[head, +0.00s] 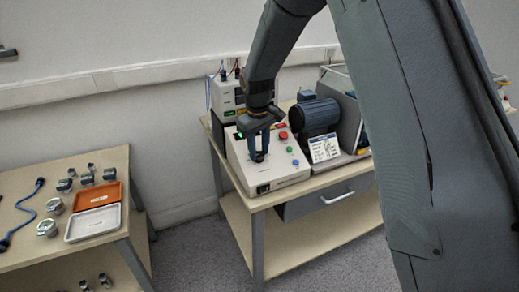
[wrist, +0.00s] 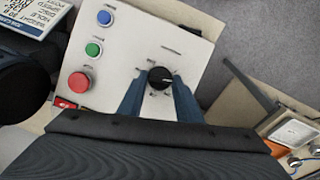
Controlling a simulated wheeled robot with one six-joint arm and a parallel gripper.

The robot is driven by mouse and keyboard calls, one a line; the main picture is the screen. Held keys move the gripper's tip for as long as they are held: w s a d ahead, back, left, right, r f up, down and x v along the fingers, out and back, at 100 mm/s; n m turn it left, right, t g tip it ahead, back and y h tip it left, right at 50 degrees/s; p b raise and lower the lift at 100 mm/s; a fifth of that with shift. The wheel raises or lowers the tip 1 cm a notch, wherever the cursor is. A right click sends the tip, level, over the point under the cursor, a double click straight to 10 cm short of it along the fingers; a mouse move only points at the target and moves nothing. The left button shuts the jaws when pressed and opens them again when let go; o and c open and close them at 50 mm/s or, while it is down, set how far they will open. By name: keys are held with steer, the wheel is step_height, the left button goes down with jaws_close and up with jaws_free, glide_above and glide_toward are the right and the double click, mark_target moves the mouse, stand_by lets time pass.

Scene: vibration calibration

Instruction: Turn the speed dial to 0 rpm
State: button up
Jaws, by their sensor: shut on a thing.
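The speed dial (wrist: 159,78) is a round black knob with a white pointer line, on the sloped face of a pale control box (wrist: 128,48). In the wrist view the pointer line points to the right; the small scale print around it is too small to read. My gripper (wrist: 158,84) is shut on the dial, with one blue finger on each side of it.
Red (wrist: 79,82), green (wrist: 93,49) and blue (wrist: 104,17) buttons sit left of the dial in the wrist view. A blue motor (head: 314,115) and a printed card (head: 324,147) stand right of the box. A side table (head: 92,252) holds trays and small parts.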

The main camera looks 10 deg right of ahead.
steer(key=n, duration=0.3)
steer(key=n+t+h, duration=0.1)
steer(key=n, duration=0.1)
steer(key=shift+s+a+n, duration=0.15)
steer(key=shift+a+n, duration=0.1)
steer(key=shift+n, duration=0.05)
stand_by(0.4)
steer(key=o, duration=1)
steer(key=shift+o, duration=0.2)
steer(key=b+v, duration=0.1)
steer(key=v, duration=0.6)
steer(key=shift+s+r, duration=0.25)
steer(key=shift+r, duration=0.1)
steer(key=shift+a, duration=0.15)
